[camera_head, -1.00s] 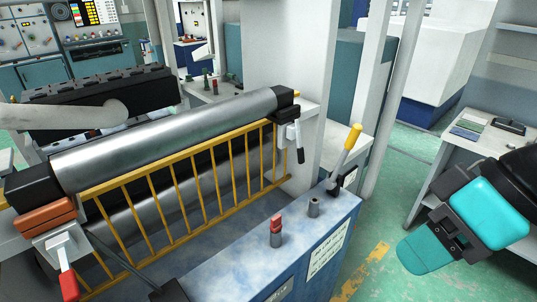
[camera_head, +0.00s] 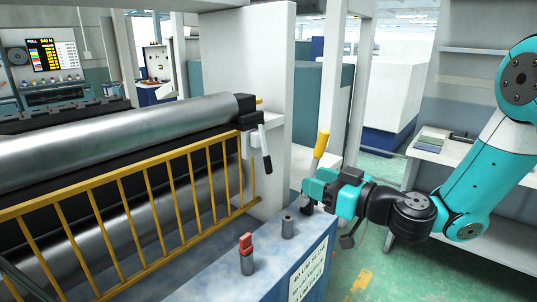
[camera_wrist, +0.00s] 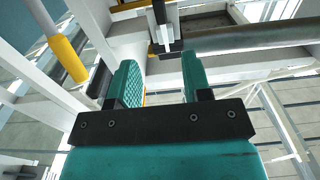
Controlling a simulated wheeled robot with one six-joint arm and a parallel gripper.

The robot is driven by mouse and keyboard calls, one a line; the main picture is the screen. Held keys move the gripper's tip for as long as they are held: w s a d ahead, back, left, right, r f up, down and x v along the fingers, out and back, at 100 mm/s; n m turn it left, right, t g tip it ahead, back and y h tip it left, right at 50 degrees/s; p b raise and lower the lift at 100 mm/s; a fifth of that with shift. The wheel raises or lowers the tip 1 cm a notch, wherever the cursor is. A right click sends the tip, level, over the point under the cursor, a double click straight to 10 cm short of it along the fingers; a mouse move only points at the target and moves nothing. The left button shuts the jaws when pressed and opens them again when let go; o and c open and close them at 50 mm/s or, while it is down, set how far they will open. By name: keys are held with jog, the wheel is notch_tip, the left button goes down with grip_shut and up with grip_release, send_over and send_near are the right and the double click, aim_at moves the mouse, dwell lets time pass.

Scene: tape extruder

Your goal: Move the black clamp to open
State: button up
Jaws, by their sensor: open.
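The black clamp (camera_head: 264,149) has a handle with a white upper part and a black grip. It hangs down at the right end of the big metal roller, beside the black end block (camera_head: 246,108). In the wrist view the clamp (camera_wrist: 160,14) shows at the top, ahead of the gap between the fingers. My gripper (camera_head: 310,190) is to the right of the clamp and lower in the head view, apart from it. In the wrist view my gripper (camera_wrist: 161,72) is open, with two teal fingers spread and nothing between them.
A yellow-handled lever (camera_head: 320,146) stands right by my gripper; it also shows at the left of the wrist view (camera_wrist: 68,59). A red-topped knob (camera_head: 246,252) and a grey post (camera_head: 288,226) rise from the blue cabinet. A yellow guard rail (camera_head: 150,180) fronts the rollers.

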aim_at(270, 164)
jog(key=p+x, duration=1)
jog(key=x, duration=0.2)
jog(key=shift+w+a+r, duration=0.1)
jog(key=shift+w+a, duration=0.05)
jog(key=shift+a, duration=0.2)
jog(key=shift+w+a, duration=0.3)
grip_shut()
